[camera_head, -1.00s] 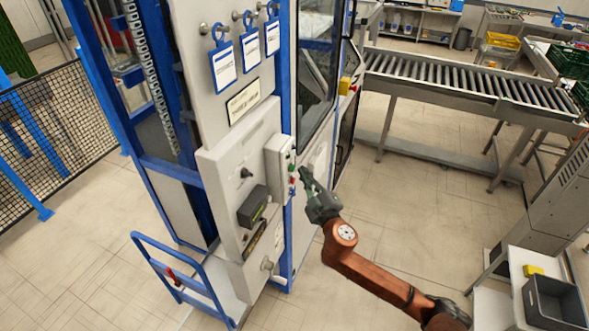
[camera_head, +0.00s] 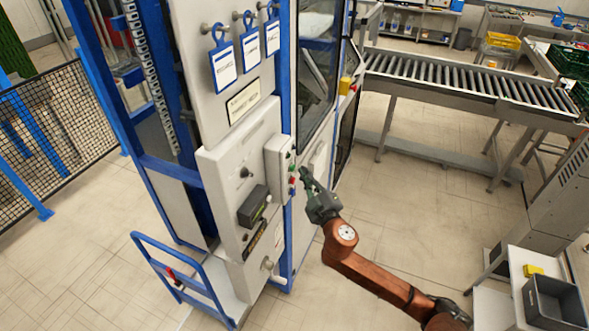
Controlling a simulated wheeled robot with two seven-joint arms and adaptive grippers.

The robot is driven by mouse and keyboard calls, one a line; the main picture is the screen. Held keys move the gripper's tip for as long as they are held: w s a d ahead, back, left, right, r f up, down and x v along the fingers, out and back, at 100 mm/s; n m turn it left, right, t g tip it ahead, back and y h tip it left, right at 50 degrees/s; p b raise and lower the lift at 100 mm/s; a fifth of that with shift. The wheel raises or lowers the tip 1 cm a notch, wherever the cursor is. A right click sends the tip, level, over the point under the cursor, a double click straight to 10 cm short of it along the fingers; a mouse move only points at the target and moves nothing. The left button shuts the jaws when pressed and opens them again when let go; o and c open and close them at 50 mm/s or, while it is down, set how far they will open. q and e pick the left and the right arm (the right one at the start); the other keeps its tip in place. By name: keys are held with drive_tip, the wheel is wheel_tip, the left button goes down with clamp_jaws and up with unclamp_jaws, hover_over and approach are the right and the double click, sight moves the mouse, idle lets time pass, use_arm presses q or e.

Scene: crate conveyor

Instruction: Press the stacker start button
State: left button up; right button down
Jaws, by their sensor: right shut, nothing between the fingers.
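The stacker's control box (camera_head: 277,168) is a light grey box on the front of the tall grey and blue machine. Small buttons sit on its right-hand face, with a red one (camera_head: 291,180) among them and green ones close by. They are too small to read which is the start button. My right gripper (camera_head: 304,171) is shut and empty, its fingertips just right of these buttons, pointing at the box. I cannot tell whether the tips touch a button. My left gripper is not in view.
A roller conveyor (camera_head: 455,85) runs across the upper right. A blue hand cart (camera_head: 190,275) stands at the machine's foot, and a black mesh fence (camera_head: 60,125) is at left. A dark grey crate (camera_head: 553,302) lies at lower right. The floor right of the machine is clear.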

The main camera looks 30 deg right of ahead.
drive_tip(key=shift+w+a, duration=0.1)
drive_tip(key=shift+w+a, duration=0.2)
drive_tip(key=shift+w, duration=0.05)
